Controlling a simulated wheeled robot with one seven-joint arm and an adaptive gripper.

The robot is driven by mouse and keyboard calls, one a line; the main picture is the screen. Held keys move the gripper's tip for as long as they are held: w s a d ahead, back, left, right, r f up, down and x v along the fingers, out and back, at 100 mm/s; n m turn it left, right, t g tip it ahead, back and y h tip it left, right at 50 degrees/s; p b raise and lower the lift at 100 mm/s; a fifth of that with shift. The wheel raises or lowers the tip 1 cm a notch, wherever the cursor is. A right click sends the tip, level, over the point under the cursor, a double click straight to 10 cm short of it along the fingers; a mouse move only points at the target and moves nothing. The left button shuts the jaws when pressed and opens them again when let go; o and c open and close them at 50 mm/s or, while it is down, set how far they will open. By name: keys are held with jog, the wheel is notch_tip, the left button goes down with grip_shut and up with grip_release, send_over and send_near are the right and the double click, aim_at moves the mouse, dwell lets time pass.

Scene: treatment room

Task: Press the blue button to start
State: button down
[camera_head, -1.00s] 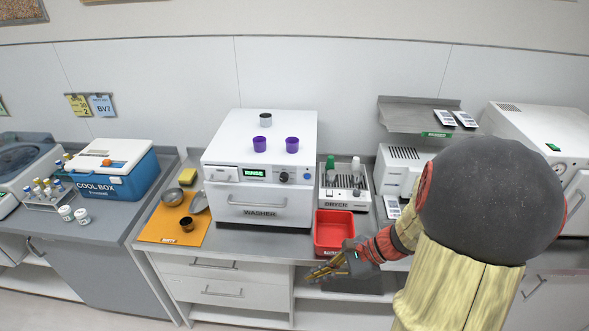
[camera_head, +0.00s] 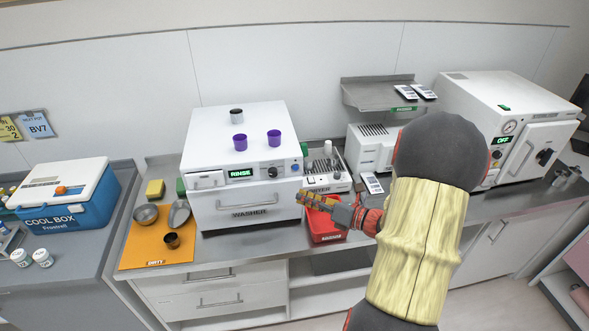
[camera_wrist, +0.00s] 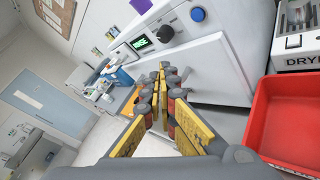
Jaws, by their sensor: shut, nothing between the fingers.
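The white washer (camera_head: 228,146) stands on the counter, its drawer front shut and its green display (camera_head: 241,173) reading RINSE. The small round blue button (camera_head: 295,167) is at the right end of its control panel, right of a dark knob (camera_head: 272,172). In the wrist view the blue button (camera_wrist: 197,14) is near the top edge, above and right of the dark knob (camera_wrist: 165,33). My gripper (camera_head: 301,197) is shut and empty, in front of the washer's right side, below the button and apart from it. Its yellow fingers (camera_wrist: 162,70) point toward the washer front in the wrist view.
A red bin (camera_head: 325,230) sits right beneath my gripper, before the dryer (camera_head: 322,177). Purple cups (camera_head: 274,138) stand on the washer. An orange mat (camera_head: 150,250) with metal bowls lies left. A white machine (camera_head: 500,105) reading OFF stands at right.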

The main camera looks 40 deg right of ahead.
aim_at(296, 168)
jog(key=w+d+b, duration=0.1)
jog(key=w+d, duration=0.3)
jog(key=w, duration=0.3)
jog(key=shift+w+d, duration=0.2)
jog(key=shift+d, duration=0.15)
jog(key=shift+w, duration=0.1)
dwell(1.5)
jog(key=shift+w+d, duration=0.2)
jog(key=shift+w, duration=0.05)
jog(key=shift+w+d, duration=0.25)
jog(key=shift+w, duration=0.1)
dwell(0.9)
jog(key=shift+s+a+p, duration=0.45)
jog(key=shift+s+p, duration=0.05)
jog(key=shift+s, duration=0.2)
jog(key=shift+s, duration=0.1)
